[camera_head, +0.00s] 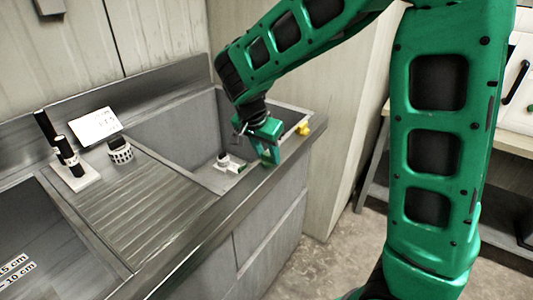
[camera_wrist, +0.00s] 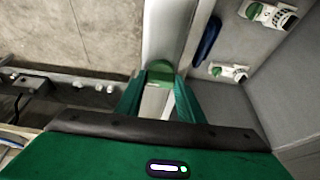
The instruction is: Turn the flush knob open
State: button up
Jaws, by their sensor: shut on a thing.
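A green rounded knob (camera_wrist: 160,68), which I take to be the flush knob, sits between my fingertips on the grey front rim of the sink in the wrist view. My gripper (camera_wrist: 160,78) is shut on it, one green finger on each side. In the head view my gripper (camera_head: 267,150) points down at the front rim near the right end of the basin, and mostly hides the knob. I cannot tell how far the knob is turned.
White fittings with green parts (camera_wrist: 268,14) and (camera_wrist: 229,72) stand in the basin, beside a dark blue object (camera_wrist: 207,40). A yellow piece (camera_head: 303,129) sits at the rim's right corner.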

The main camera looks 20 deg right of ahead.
jog(key=shift+r+n, duration=0.1)
jog(key=shift+n, duration=0.2)
jog(key=n+t+y, duration=0.1)
jog(key=n, duration=0.2)
jog(key=shift+n, duration=0.3)
jog(key=n+y, duration=0.1)
jog(key=n, duration=0.1)
jog(key=n+t, duration=0.1)
jog(key=n, duration=0.1)
jog(key=shift+d+y, duration=0.2)
jog(key=shift+y, duration=0.2)
jog(key=n+y, duration=0.1)
jog(key=n, duration=0.4)
jog(key=shift+d+y, duration=0.15)
jog(key=shift+y, duration=0.25)
jog(key=n, duration=0.2)
jog(key=n+y, duration=0.1)
jog(key=n, duration=0.1)
jog(key=shift+w+d+n+g+y, duration=0.1)
jog(key=shift+d+n+g+y, duration=0.05)
jog(key=shift+n+g+y, duration=0.2)
jog(key=o, duration=1.1)
jog(key=shift+d, duration=0.1)
jog(key=shift+c, duration=0.2)
